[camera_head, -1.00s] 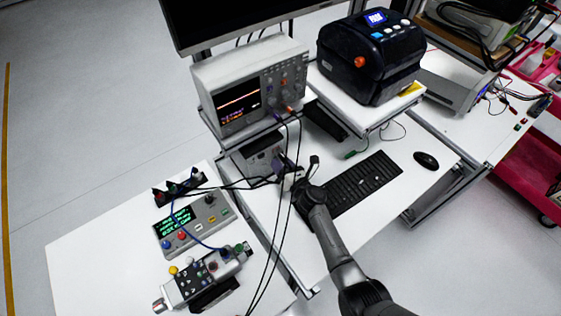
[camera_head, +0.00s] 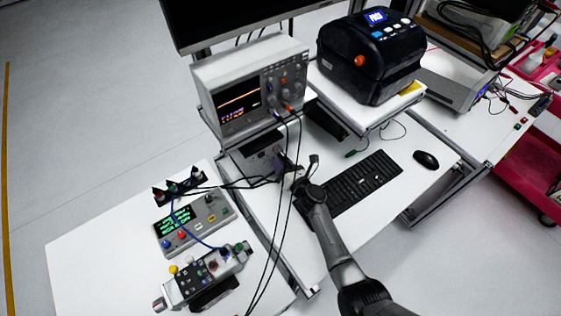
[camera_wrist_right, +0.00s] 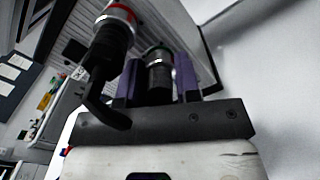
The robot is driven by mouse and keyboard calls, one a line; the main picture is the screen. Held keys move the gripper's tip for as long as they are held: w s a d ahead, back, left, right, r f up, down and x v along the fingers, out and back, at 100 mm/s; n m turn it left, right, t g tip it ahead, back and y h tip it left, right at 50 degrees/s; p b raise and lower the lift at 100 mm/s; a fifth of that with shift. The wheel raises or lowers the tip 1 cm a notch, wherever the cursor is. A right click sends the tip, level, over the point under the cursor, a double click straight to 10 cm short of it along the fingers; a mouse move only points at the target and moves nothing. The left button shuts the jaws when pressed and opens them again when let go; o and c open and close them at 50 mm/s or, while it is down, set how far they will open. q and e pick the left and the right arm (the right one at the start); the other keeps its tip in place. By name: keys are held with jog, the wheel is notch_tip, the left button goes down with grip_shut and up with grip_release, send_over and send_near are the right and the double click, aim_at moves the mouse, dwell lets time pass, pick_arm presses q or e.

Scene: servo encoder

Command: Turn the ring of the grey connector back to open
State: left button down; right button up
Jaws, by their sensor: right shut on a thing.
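My right gripper (camera_head: 283,167) is at the front of a grey box (camera_head: 255,160) under the oscilloscope. In the right wrist view its purple fingers (camera_wrist_right: 158,78) are shut around a dark grey cylindrical connector (camera_wrist_right: 159,76), one finger on each side. A greenish band shows near the connector's far end. A second connector (camera_wrist_right: 116,22), with a silver body, a red ring and a black cable end, stands beside it to the left, outside the fingers. The fingers hide the held connector's sides, and I cannot read its ring position. My left gripper is not in view.
Black cables (camera_head: 291,195) hang close to my right gripper. An oscilloscope (camera_head: 250,85) stands above it. A keyboard (camera_head: 362,183) lies to the right. A grey panel with a green display (camera_head: 192,222) and a button unit (camera_head: 206,275) are on the left table.

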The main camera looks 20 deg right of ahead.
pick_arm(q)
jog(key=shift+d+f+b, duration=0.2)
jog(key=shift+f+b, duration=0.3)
pick_arm(e)
jog(key=shift+n, duration=0.9)
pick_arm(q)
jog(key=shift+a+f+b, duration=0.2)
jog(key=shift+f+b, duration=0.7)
pick_arm(e)
jog(key=shift+n, duration=1.8)
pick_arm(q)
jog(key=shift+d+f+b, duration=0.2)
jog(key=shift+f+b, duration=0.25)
pick_arm(e)
jog(key=shift+n, duration=1)
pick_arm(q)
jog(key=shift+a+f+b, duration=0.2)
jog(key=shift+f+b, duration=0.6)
pick_arm(e)
jog(key=shift+n, duration=1.8)
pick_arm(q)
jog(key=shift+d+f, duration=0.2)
pick_arm(e)
jog(key=shift+n, duration=0.6)
jog(key=o, duration=0.5)
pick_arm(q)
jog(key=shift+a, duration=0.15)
